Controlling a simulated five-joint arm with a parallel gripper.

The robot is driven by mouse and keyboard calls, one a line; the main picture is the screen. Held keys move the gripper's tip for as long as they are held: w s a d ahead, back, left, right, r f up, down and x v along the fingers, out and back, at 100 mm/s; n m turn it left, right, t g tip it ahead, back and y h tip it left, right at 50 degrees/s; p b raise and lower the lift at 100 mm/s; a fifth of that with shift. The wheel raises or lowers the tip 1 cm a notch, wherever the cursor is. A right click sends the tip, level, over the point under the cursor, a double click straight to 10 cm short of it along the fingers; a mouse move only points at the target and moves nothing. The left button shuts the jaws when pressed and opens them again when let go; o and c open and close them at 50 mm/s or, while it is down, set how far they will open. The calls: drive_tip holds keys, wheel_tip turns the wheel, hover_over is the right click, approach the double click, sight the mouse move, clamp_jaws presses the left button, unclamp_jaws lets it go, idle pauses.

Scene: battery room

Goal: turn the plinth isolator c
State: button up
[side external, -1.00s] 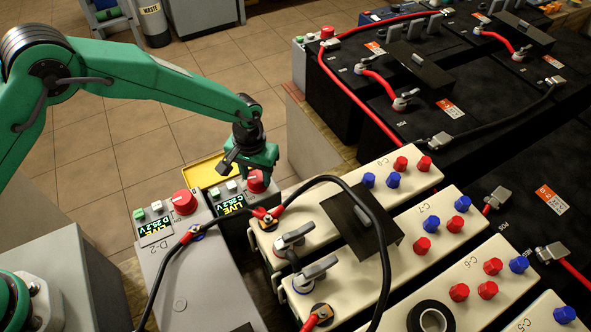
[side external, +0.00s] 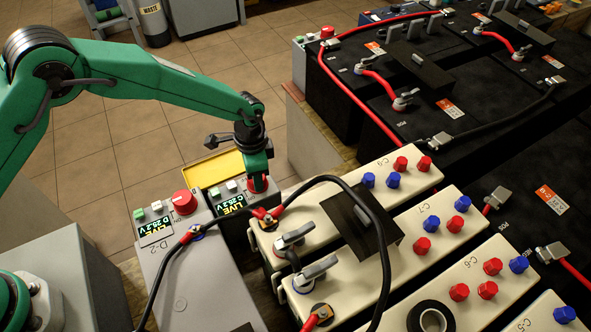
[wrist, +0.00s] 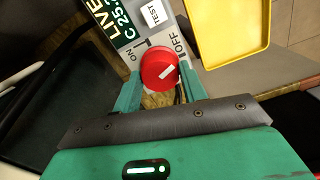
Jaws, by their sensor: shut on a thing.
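The plinth isolator c is a red round knob (side external: 257,185) on the small control box behind box D-2. In the wrist view the knob (wrist: 157,62) sits between my two green fingers, with a short slanted white mark on its face. My gripper (side external: 257,177) points down and is shut on the knob. The fingers partly hide the knob in the side view.
A yellow tray (side external: 212,166) lies just behind the box. Box D-2 (side external: 165,262) with its own red knob (side external: 185,202) stands in front. Red and black cables (side external: 272,213) and cream battery units (side external: 325,217) lie close on the right.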

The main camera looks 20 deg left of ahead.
drive_tip(key=m, duration=0.4)
drive_tip(key=shift+a, duration=0.2)
drive_tip(key=shift+w, duration=0.1)
drive_tip(key=o, duration=1)
drive_tip(key=shift+d, duration=0.1)
drive_tip(key=shift+r, duration=0.1)
wheel_tip(320, 180, up, 7)
drive_tip(key=shift+r, duration=0.25)
